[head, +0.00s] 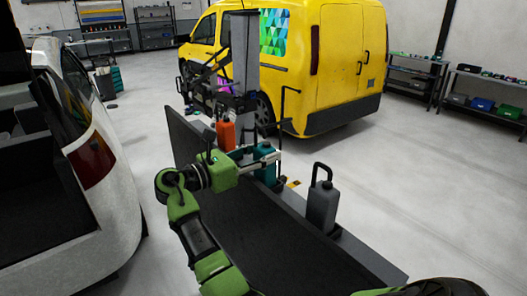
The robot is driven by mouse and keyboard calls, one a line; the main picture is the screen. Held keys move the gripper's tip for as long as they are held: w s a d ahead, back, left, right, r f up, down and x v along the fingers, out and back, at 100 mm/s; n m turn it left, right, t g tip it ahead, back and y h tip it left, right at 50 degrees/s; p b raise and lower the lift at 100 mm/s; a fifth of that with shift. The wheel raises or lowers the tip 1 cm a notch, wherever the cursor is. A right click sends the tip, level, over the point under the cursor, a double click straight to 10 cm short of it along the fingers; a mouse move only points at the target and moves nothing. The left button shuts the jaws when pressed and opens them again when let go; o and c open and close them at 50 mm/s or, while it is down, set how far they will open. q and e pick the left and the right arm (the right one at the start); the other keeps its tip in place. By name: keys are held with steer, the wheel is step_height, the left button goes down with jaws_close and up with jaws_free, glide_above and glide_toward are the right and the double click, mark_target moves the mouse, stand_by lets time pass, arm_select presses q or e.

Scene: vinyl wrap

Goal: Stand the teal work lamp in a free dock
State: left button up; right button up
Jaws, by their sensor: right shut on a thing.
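The teal work lamp (266,174) is near the middle of the head view, with a dark upright handle. My right gripper (270,157) is shut on its upper part and hides some of it. The lamp looks upright, over or on a grey ledge (350,250) along a dark panel. I cannot tell whether its base touches the ledge. An orange lamp-like body (225,135) stands farther back, left of it. A grey one with a black handle (322,205) stands nearer, to the right. A small yellow-black marking (293,183) lies between teal and grey. My left gripper is not in view.
A dark upright post (244,60) with arms rises behind the orange body. A yellow van (340,65) stands behind, and a white car (90,170) is close on the left. Shelves (485,100) line the right wall. The floor at right is clear.

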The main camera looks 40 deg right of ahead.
steer(key=o, duration=1.5)
steer(key=shift+s, duration=0.1)
steer(key=w+a+b, duration=0.1)
steer(key=a+b, duration=0.4)
steer(key=a, duration=0.7)
steer(key=shift+w+r, duration=0.15)
steer(key=shift+w, duration=0.05)
